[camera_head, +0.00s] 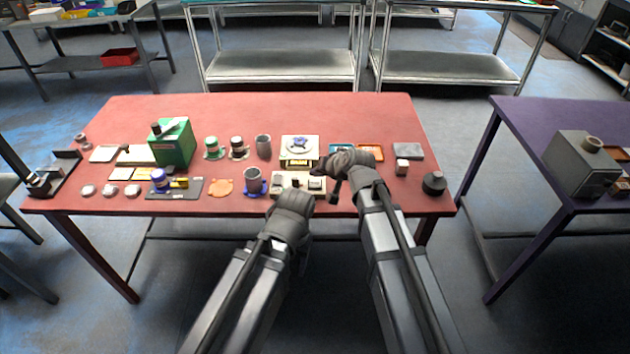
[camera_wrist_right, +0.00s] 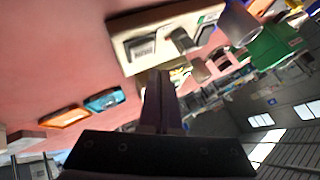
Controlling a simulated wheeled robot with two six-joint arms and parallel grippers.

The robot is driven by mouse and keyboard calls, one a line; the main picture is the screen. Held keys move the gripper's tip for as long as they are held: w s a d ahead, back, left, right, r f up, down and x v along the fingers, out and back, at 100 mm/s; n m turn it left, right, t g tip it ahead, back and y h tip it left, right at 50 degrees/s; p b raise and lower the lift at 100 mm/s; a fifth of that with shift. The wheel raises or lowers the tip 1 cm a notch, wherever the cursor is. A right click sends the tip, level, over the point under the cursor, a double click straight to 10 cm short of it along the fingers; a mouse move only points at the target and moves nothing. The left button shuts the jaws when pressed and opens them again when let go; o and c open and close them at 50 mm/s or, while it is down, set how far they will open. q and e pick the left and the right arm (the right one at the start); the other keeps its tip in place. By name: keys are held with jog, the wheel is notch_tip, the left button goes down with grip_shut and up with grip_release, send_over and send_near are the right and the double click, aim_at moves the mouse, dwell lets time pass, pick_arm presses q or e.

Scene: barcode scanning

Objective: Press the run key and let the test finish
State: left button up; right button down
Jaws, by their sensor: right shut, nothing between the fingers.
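A cream device (camera_head: 290,183) lies near the front edge of the red table, partly hidden behind my left wrist. In the right wrist view this cream device (camera_wrist_right: 125,42) shows a dark-framed window and a grey raised block. I cannot make out which part is the run key. My right gripper (camera_head: 335,190) is at the right end of the device, pointing down. In the right wrist view the right gripper (camera_wrist_right: 158,78) is shut and empty, its tips close to the device's edge; contact cannot be told. My left gripper is hidden behind its own wrist.
A cream scale-like unit (camera_head: 300,160) with a round top stands behind the device. A green box (camera_head: 172,148) stands left.

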aim_at(317, 186)
jog(key=shift+r+p, duration=1.55)
jog(key=shift+r, duration=0.4)
jog(key=shift+f, duration=0.1)
jog(key=s+d+f+n+g+h, duration=0.1)
jog(key=s+d+n+g+h, duration=0.1)
jog(key=s, duration=0.6)
jog(key=s+d+f+n+g+h+p, duration=0.1)
jog(key=s+f+g+h, duration=0.1)
jog(key=s, duration=0.7)
jog(key=s+d+f+n+g+h, duration=0.1)
jog(key=s+d+n+g+h, duration=0.1)
jog(key=s, duration=0.6)
jog(key=shift+s+d+f+n+g+h+p, duration=0.3)
jog(key=shift+s+g+h+p, duration=0.1)
jog(key=shift+g, duration=0.5)
